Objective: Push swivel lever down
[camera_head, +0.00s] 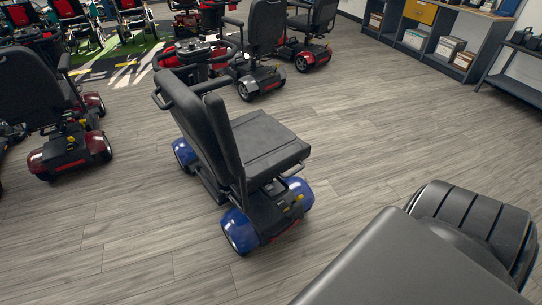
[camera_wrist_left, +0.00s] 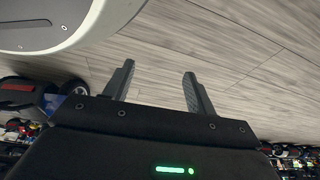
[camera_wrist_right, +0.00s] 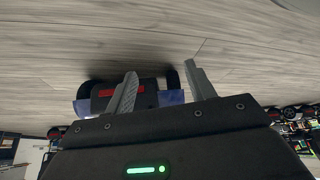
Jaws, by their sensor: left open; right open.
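A scooter (camera_head: 262,145) with a black seat and blue wheel covers stands on the floor in the middle of the head view, seen from behind and the side. Small yellow parts (camera_head: 299,198) and a bar-like loop show below the seat; I cannot tell which part is the swivel lever. My left gripper (camera_wrist_left: 158,68) is open and empty above bare floor; a blue-fendered scooter part (camera_wrist_left: 55,104) lies at the left of that view. My right gripper (camera_wrist_right: 161,69) is open and empty, with the rear of a blue-fendered scooter (camera_wrist_right: 150,88) beyond its fingers. Neither gripper shows in the head view.
A red scooter (camera_head: 65,120) stands at the left, and more scooters (camera_head: 262,50) stand behind the blue one. A shelf unit (camera_head: 425,35) and a dark bench (camera_head: 515,85) line the far right. Open wooden floor (camera_head: 385,120) lies right of the blue scooter.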

